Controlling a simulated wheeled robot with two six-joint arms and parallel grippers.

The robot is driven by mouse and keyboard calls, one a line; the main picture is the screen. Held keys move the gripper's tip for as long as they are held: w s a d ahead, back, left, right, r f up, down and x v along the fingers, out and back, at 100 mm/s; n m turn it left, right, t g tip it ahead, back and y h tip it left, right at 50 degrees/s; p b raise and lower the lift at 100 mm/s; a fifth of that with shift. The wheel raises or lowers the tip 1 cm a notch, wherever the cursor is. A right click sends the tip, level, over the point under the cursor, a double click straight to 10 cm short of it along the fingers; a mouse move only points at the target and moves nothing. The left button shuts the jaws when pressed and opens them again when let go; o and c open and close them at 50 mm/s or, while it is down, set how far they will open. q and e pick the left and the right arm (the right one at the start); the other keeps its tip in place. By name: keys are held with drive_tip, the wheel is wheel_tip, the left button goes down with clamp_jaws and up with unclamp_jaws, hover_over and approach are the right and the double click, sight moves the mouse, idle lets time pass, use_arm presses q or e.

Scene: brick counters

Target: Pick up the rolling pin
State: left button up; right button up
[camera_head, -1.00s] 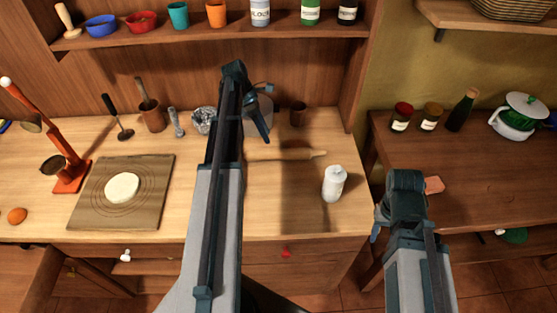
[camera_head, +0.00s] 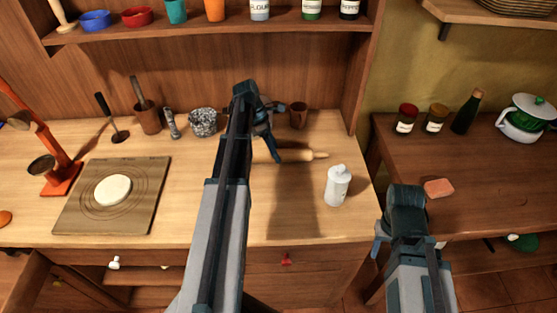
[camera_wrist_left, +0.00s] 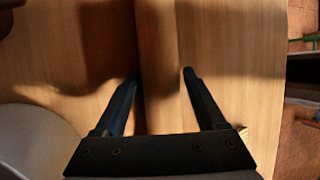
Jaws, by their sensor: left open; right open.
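The wooden rolling pin (camera_head: 300,155) lies sideways on the light counter in the head view. Its left part is hidden behind my left arm and gripper. My left gripper (camera_head: 276,140) is open, with a finger overlapping the pin in this view. In the left wrist view the open fingers of the left gripper (camera_wrist_left: 160,82) stand either side of a wooden band that appears to be the rolling pin (camera_wrist_left: 157,45). Contact is not visible. My right gripper (camera_head: 381,240) is open and empty, low in front of the gap between the counters.
A white bottle (camera_head: 338,186) stands in front of the pin's right end. A brown cup (camera_head: 298,115) and a speckled pot (camera_head: 203,122) stand behind. A board with dough (camera_head: 75,220) lies left. A shelf (camera_head: 200,32) hangs above.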

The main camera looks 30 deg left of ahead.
use_arm(q)
clamp_jaws()
idle(0.3)
drive_tip(key=shift+r, duration=0.1)
drive_tip(key=shift+a+r+p, duration=0.2)
drive_tip(key=shift+r+p, duration=0.05)
drive_tip(key=shift+p, duration=0.1)
drive_tip(key=a+r+p, duration=0.3)
drive_tip(key=a, duration=0.3)
drive_tip(key=w+a+r+p, duration=0.1)
drive_tip(key=a+r+p, duration=0.3)
drive_tip(key=a, duration=0.3)
drive_tip(key=shift+a+r, duration=0.3)
